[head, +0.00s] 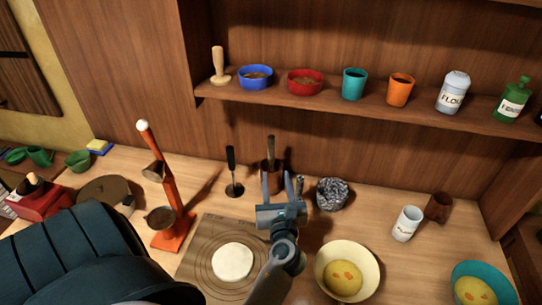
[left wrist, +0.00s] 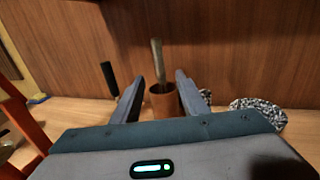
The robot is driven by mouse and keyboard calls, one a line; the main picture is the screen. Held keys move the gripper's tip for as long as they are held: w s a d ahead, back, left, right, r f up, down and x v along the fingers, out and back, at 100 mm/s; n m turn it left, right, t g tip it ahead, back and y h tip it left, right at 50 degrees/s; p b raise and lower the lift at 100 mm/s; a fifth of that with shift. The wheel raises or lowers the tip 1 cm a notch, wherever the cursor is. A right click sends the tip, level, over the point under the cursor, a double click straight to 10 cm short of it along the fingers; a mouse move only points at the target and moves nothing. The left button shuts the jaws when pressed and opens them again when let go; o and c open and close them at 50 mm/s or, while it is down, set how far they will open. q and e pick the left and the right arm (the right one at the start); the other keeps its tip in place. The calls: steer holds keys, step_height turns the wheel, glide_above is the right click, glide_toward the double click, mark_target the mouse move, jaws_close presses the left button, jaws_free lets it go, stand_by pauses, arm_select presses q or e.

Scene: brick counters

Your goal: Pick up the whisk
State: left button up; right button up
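A utensil with a light brown handle (head: 270,148) stands upright in a brown cup at the back of the counter. It also shows in the left wrist view (left wrist: 157,60), above the brown cup (left wrist: 162,103). Its lower end is hidden in the cup, so I cannot tell for sure that it is the whisk. My left gripper (head: 282,182) is open and empty in front of the cup. In the left wrist view its fingers are spread, with cup and handle between them in the picture, farther off. My right gripper is not in view.
A black-handled utensil (head: 231,168) stands left of the cup. A grey patterned bowl (head: 332,193) is on the right. An orange press (head: 170,200), a board with dough (head: 233,262) and a cream bowl (head: 372,262) stand nearer. A shelf (head: 330,107) runs above.

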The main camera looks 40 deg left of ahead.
mark_target(272, 153)
arm_select(q)
steer(key=b+x, duration=0.2)
steer(key=x, duration=0.9)
steer(key=shift+f, duration=0.1)
steer(key=shift+w+a, duration=0.45)
steer(key=shift+w, duration=0.05)
steer(key=shift+w+a+b, duration=0.15)
steer(key=shift+a+b, duration=0.1)
steer(key=shift+b, duration=0.05)
steer(key=b+x, duration=0.1)
steer(key=x, duration=0.3)
steer(key=shift+b, duration=0.4)
steer(key=shift+w+a, duration=0.2)
steer(key=shift+a, duration=0.1)
